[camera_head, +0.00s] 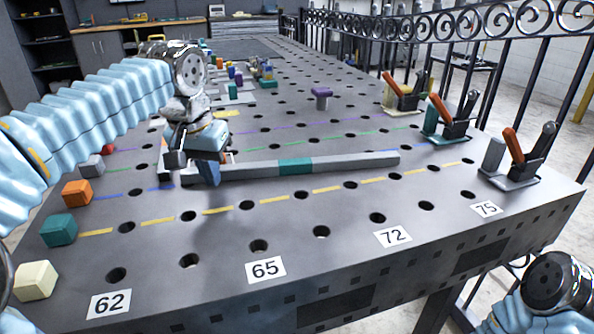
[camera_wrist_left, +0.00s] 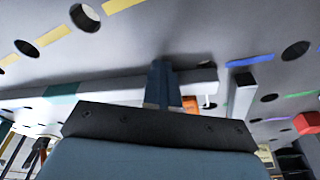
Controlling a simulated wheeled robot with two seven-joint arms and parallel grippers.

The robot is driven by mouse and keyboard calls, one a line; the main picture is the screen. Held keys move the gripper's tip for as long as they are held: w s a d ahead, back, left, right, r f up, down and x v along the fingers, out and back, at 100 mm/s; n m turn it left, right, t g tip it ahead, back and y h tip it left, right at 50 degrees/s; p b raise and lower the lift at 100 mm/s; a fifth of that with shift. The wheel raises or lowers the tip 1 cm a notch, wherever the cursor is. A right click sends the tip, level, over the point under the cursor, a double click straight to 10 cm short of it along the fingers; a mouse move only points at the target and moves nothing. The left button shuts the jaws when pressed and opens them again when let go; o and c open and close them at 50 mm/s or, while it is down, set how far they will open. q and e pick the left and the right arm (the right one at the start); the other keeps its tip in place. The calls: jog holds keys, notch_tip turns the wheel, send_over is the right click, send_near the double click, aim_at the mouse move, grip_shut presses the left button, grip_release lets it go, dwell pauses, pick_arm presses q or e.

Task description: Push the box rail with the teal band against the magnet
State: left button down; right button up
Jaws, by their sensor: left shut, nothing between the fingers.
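The long grey box rail (camera_head: 355,160) lies on the dark table and has a teal band (camera_head: 296,166) around its middle. In the left wrist view the rail (camera_wrist_left: 110,88) and its teal band (camera_wrist_left: 60,90) also show. My left gripper (camera_head: 210,176) is shut and empty. Its fingertips are down beside the rail's left end, in front of it in the head view; contact cannot be told. A grey upright block (camera_head: 493,155) stands at the table's right edge beside a toggle clamp. I cannot tell for sure which thing is the magnet. My right gripper is out of view.
Toggle clamps with orange handles (camera_head: 512,143) line the right edge. Coloured blocks, including orange (camera_head: 77,193), teal (camera_head: 58,230) and cream (camera_head: 35,281), line the left edge. A purple piece (camera_head: 321,93) stands farther back. The holed tabletop in front of the rail is clear.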

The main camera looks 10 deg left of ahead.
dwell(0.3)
pick_arm(q)
jog(key=shift+s+d+b, duration=0.55)
jog(key=shift+s+d, duration=0.05)
jog(key=shift+s, duration=0.35)
jog(key=shift+w+p+v, duration=0.2)
jog(key=shift+p+v, duration=0.1)
jog(key=shift+v, duration=0.5)
jog(key=shift+w+p+v, duration=0.2)
jog(key=shift+p+v, duration=0.1)
jog(key=shift+v, duration=0.45)
jog(key=shift+w+v, duration=0.25)
jog(key=shift+v, duration=0.95)
jog(key=shift+w+v, duration=0.25)
jog(key=shift+v, duration=1)
jog(key=shift+r, duration=0.1)
